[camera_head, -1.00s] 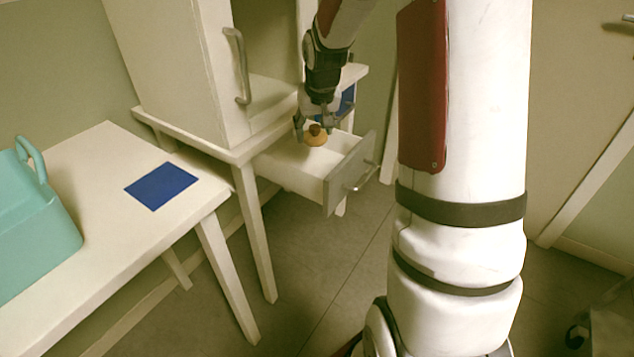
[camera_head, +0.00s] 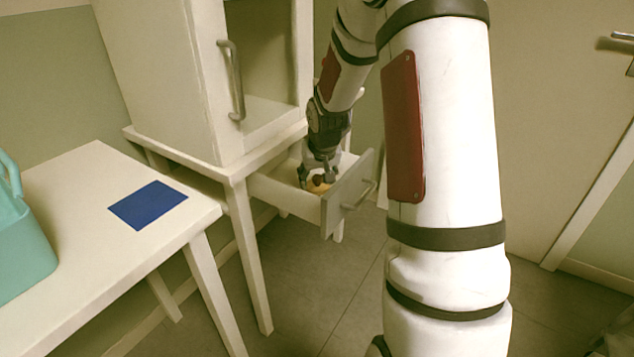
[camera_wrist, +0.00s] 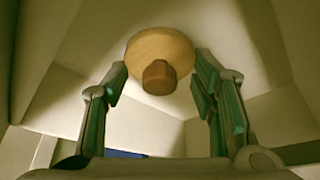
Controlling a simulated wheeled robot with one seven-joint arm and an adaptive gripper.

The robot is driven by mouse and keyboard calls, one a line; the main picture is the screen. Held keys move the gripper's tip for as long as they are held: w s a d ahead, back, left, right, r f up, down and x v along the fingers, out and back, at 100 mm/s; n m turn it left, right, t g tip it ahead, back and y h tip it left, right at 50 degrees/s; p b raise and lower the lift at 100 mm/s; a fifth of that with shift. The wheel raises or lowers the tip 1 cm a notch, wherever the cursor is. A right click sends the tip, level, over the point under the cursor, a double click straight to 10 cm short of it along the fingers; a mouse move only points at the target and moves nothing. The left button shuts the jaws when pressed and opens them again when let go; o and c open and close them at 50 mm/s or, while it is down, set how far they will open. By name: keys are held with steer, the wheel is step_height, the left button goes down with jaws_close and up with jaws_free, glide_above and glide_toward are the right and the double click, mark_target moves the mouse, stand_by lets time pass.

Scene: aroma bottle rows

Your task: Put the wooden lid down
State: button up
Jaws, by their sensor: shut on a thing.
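The wooden lid (camera_head: 317,187) is a round, light-brown disc with a darker knob. It is inside the open white drawer (camera_head: 290,196), low between the drawer walls. In the wrist view the lid (camera_wrist: 166,48) shows its knob (camera_wrist: 159,78) toward the camera. My gripper (camera_head: 318,180) points down into the drawer. In the wrist view its two fingers (camera_wrist: 160,75) stand on either side of the lid and are shut on it. I cannot tell whether the lid touches the drawer floor.
A white cabinet (camera_head: 165,70) with an open front stands above the drawer. The drawer front (camera_head: 345,188) with its handle is close to the gripper's right. At left a white table bears a blue mat (camera_head: 148,205) and a teal basket (camera_head: 22,245).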

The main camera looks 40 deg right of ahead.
steer(key=o, duration=0.9)
steer(key=s+a+r+p, duration=0.1)
steer(key=s+a+r, duration=0.2)
steer(key=r, duration=0.2)
steer(key=s+a+r+n+p, duration=0.1)
steer(key=s+a+r+p, duration=0.15)
steer(key=r, duration=0.35)
steer(key=s+a+r, duration=0.3)
steer(key=r, duration=0.2)
steer(key=s+a+r+n+g, duration=0.1)
steer(key=s+a, duration=0.4)
steer(key=s, duration=0.4)
steer(key=s+a+r+n+g+y, duration=0.1)
steer(key=s+a, duration=0.4)
steer(key=s, duration=0.5)
steer(key=s+a+r+n+g+y, duration=0.1)
steer(key=s+a, duration=0.4)
steer(key=s, duration=0.5)
steer(key=shift+s+a+r+n+g, duration=0.15)
steer(key=shift+r+n, duration=0.05)
steer(key=shift+r, duration=0.25)
steer(key=shift+s+a+r+n+g, duration=0.1)
steer(key=shift+a+r+n+g, duration=0.1)
steer(key=shift+r, duration=0.2)
